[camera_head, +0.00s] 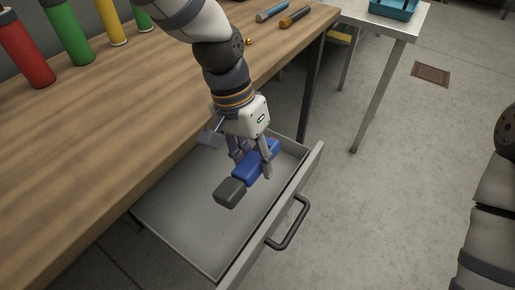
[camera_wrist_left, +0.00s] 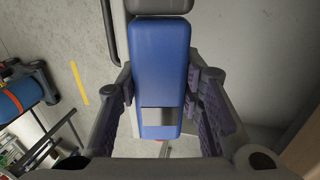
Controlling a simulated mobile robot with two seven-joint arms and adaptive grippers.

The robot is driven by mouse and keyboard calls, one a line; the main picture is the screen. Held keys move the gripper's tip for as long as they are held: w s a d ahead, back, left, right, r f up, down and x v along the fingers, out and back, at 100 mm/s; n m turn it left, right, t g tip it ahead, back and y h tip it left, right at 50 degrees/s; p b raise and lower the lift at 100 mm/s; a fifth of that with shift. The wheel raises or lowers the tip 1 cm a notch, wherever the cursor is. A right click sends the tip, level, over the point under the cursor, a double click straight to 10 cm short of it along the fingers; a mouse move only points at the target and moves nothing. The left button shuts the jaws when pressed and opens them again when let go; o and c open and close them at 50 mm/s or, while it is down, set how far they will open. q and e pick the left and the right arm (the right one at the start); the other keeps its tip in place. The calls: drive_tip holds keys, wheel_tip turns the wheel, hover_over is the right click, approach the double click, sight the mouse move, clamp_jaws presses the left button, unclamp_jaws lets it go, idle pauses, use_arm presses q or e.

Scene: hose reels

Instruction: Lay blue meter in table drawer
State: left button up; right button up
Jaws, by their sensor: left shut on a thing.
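The blue meter (camera_head: 246,168), a long blue body with a dark grey block at one end, is in my left gripper (camera_head: 252,163) at the open drawer. In the left wrist view the blue meter (camera_wrist_left: 160,75) lies between the two fingers of the left gripper (camera_wrist_left: 162,95), which are shut on its sides. The table drawer (camera_head: 183,210) is pulled out, grey and otherwise empty, and the meter is over its interior. I cannot tell whether the meter touches the drawer floor. My right arm shows only at the right edge; its gripper is out of view.
The wooden table (camera_head: 120,110) bears red (camera_head: 24,48), green (camera_head: 67,32) and yellow (camera_head: 110,22) cylinders. The drawer's dark handle (camera_head: 290,224) sticks out to the right. A side table (camera_head: 408,22) with a teal tray (camera_head: 394,8) stands behind. The floor at right is largely clear.

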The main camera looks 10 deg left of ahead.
use_arm(q)
wheel_tip(320, 180, down, 6)
drive_tip(key=shift+r+b, duration=0.25)
drive_tip(key=shift+b, duration=0.6)
drive_tip(key=shift+w+f, duration=0.1)
drive_tip(key=shift+f, duration=1.45)
use_arm(e)
drive_tip(key=shift+g, duration=0.7)
drive_tip(key=shift+s+f, duration=1.6)
use_arm(q)
drive_tip(key=o, duration=1.3)
drive_tip(key=v, duration=1.2)
